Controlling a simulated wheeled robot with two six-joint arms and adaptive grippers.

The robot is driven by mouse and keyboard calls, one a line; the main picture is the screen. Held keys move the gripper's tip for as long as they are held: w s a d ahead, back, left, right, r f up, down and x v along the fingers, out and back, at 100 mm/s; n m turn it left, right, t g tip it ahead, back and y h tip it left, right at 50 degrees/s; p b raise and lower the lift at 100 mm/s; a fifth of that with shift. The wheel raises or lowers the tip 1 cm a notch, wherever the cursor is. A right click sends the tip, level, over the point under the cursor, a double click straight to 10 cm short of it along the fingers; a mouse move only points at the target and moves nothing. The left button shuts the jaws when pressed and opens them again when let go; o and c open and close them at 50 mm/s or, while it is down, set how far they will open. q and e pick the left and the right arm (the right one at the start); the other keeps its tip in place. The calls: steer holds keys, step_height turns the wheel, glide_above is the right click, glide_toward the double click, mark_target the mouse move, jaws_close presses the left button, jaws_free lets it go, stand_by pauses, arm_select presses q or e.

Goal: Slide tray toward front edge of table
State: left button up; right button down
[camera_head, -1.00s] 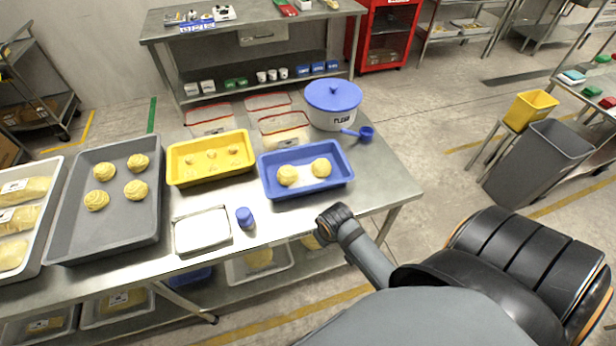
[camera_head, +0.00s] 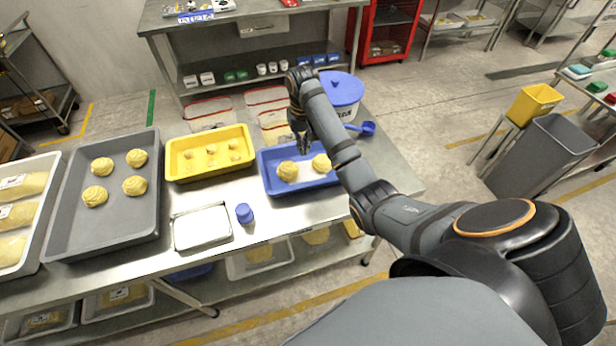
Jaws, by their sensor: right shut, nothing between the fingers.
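A blue tray (camera_head: 284,191) with two yellow dough swirls (camera_head: 287,171) stands on the steel table, right of its middle. A yellow tray (camera_head: 178,174) with several small pieces is left of it, and a large grey tray (camera_head: 68,233) with several dough swirls is further left. My right arm reaches over the blue tray and hides part of its right side. My right gripper (camera_head: 304,146) points down at the blue tray's back part, between the dough swirls, shut and empty. I cannot tell whether it touches the tray. My left gripper is out of view.
A small metal pan (camera_head: 202,228) and a blue-capped jar (camera_head: 244,213) stand in front of the yellow tray. A white tub with a blue lid (camera_head: 343,88) and a blue scoop (camera_head: 367,128) are behind, to the right. Bare table lies in front of the blue tray.

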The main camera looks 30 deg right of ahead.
steer(key=b, duration=0.9)
glide_above(309, 178)
steer(key=a, duration=0.2)
steer(key=f, duration=0.8)
steer(key=shift+w+d+f, duration=0.25)
steer(key=shift+w, duration=0.1)
steer(key=shift+f+p, duration=0.3)
steer(key=shift+p, duration=0.2)
steer(key=s, duration=0.1)
steer(key=s+p, duration=0.1)
steer(key=s+a+p, duration=0.1)
steer(key=s, duration=0.1)
steer(key=shift+f, duration=0.35)
steer(key=shift+d, duration=0.1)
